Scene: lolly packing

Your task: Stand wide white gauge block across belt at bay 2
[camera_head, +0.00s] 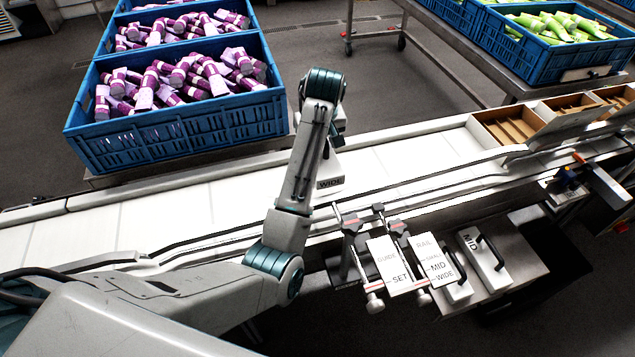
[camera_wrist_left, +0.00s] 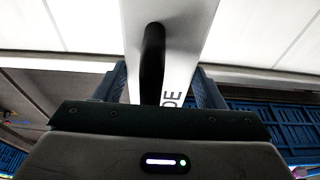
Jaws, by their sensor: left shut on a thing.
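The wide white gauge block (camera_head: 328,167) is partly hidden behind my left arm in the head view. Its lower edge carries the word WIDE, and it is over the white belt (camera_head: 400,158). In the left wrist view the white block (camera_wrist_left: 193,35) with its black handle (camera_wrist_left: 153,60) rises in front of my left gripper (camera_wrist_left: 153,105), which is shut on it. In the head view the gripper is mostly hidden by my arm. I cannot tell whether the block touches the belt. My right gripper is not in view.
Guide rails (camera_head: 420,183) run along the belt's near side. Clamps (camera_head: 350,225), sign plates (camera_head: 388,266) and a MID block (camera_head: 484,258) stand in front. Blue crates (camera_head: 190,133) of purple lollies are behind. Open cartons (camera_head: 505,127) stand at the right.

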